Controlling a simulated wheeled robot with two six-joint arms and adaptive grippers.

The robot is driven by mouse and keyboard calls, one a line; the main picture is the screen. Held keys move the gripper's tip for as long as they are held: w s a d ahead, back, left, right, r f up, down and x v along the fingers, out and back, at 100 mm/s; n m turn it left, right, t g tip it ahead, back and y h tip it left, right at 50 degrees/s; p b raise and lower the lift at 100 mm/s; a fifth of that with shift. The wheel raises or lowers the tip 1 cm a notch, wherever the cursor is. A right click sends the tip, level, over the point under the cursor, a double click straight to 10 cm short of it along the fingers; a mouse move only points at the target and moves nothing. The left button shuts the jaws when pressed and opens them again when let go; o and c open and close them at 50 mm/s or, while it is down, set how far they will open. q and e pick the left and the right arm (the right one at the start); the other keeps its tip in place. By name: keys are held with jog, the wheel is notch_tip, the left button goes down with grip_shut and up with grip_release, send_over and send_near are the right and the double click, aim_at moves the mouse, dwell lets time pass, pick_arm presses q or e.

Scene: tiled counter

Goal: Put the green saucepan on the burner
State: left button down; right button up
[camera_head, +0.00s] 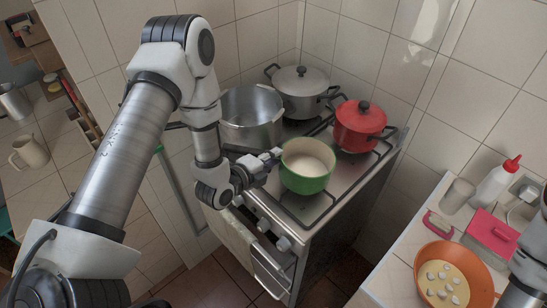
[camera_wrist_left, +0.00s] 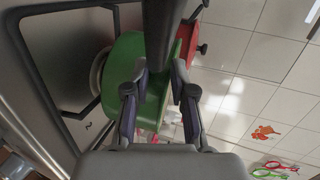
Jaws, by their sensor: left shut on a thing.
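The green saucepan (camera_head: 300,183), cream inside, is upright over the front right part of the stove top (camera_head: 349,170). My left gripper (camera_head: 270,158) is shut on its handle, at the pan's left side. In the left wrist view the dark handle runs between the fingers of the gripper (camera_wrist_left: 160,82), with the green pan wall (camera_wrist_left: 122,62) beyond. A round burner (camera_wrist_left: 98,72) shows partly beside the pan in that view. Whether the pan's base touches the burner grate, I cannot tell. My right arm shows only at the lower right edge; its gripper is out of view.
A steel pot (camera_head: 251,133), a lidded grey pot (camera_head: 301,95) and a red lidded pot (camera_head: 358,128) stand on the stove around the saucepan. Knobs (camera_head: 283,243) line the stove front. An orange pan (camera_head: 483,274) sits on the tiled counter at right.

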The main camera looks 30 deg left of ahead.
pick_arm(q)
jog(key=shift+d+f, duration=0.1)
jog(key=shift+f, duration=0.15)
jog(key=shift+f+b, duration=0.5)
jog(key=shift+b, duration=0.1)
jog(key=shift+s+f, duration=0.15)
jog(key=shift+s, duration=0.05)
jog(key=shift+s+f, duration=0.15)
jog(key=shift+f, duration=0.05)
jog(key=c, duration=0.9)
grip_release()
jog(key=shift+w+f, duration=0.1)
jog(key=shift+w, duration=0.3)
